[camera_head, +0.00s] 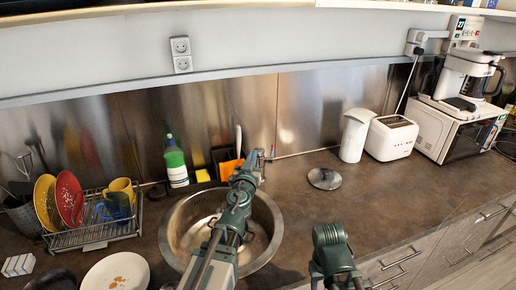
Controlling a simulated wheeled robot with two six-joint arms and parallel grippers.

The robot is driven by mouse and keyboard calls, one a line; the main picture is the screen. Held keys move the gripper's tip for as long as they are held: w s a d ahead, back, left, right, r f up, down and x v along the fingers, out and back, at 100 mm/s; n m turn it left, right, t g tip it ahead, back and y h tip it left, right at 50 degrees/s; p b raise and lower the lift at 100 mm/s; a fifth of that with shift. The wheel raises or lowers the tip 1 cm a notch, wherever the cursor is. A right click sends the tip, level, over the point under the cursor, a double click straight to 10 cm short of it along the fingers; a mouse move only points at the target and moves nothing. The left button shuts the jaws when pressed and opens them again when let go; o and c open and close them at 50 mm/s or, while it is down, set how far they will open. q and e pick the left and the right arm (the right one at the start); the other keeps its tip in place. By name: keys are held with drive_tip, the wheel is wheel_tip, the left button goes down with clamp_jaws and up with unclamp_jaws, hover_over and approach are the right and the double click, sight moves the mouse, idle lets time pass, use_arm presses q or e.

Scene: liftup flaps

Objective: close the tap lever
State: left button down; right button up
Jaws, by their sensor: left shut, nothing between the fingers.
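The tap (262,165) stands at the back right rim of the round steel sink (270,215). It is small in the picture, and my left arm hides part of it. I cannot make out its lever clearly. My left gripper (250,160) is over the back of the sink, right beside the tap. It is shut with nothing in it. Whether it touches the tap I cannot tell. My right arm shows at the bottom, right of the sink, but its gripper is not visible.
A dish rack (92,232) with plates and mugs stands left of the sink. A green bottle (175,162), a yellow sponge (203,175) and an orange item (229,169) stand behind it. A metal lid (324,179) lies to the right. The right counter front is clear.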

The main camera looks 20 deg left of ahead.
use_arm(q)
drive_tip(key=w+a+f+b, duration=0.1)
drive_tip(key=w+f+b, duration=0.2)
drive_tip(key=w, duration=0.4)
drive_tip(key=shift+w+f, duration=0.15)
drive_tip(key=shift+w, duration=0.05)
idle(0.3)
drive_tip(key=shift+f, duration=0.1)
drive_tip(key=shift+s+d+f+b, duration=0.15)
drive_tip(key=shift+s+f+b, duration=0.55)
drive_tip(key=shift+f+b, duration=0.4)
drive_tip(key=shift+r, duration=0.25)
